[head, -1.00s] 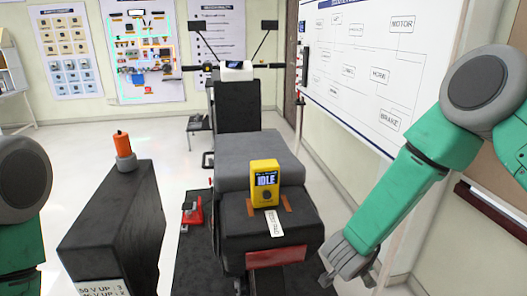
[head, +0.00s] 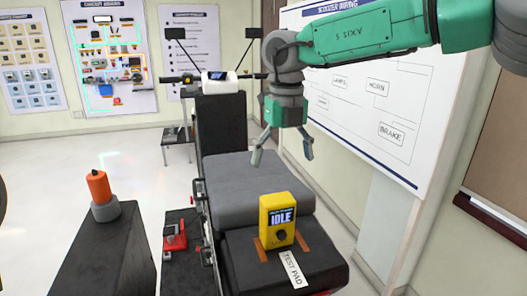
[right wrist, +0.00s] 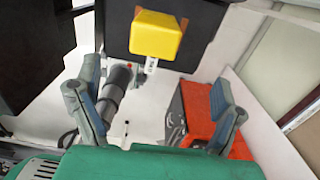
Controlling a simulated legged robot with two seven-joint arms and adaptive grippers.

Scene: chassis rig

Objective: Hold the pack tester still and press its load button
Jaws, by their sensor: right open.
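The yellow pack tester (head: 277,220) stands upright on the black pad at the near end of the scooter's seat. Its screen reads IDLE, and a dark round button (head: 281,236) sits below the screen. A white TEST PAD tag (head: 291,270) lies in front of it. My right gripper (head: 283,157) hangs fingers down, open and empty, above the grey seat and above the tester in the picture, apart from it. In the right wrist view the tester (right wrist: 157,36) shows from above, beyond the spread fingers. My left gripper is out of view.
A dark block with an orange-topped knob (head: 100,190) stands at left. A red device (head: 175,238) sits low beside the seat. The scooter's handlebar and mirrors (head: 215,80) rise behind. A whiteboard (head: 365,100) stands at right.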

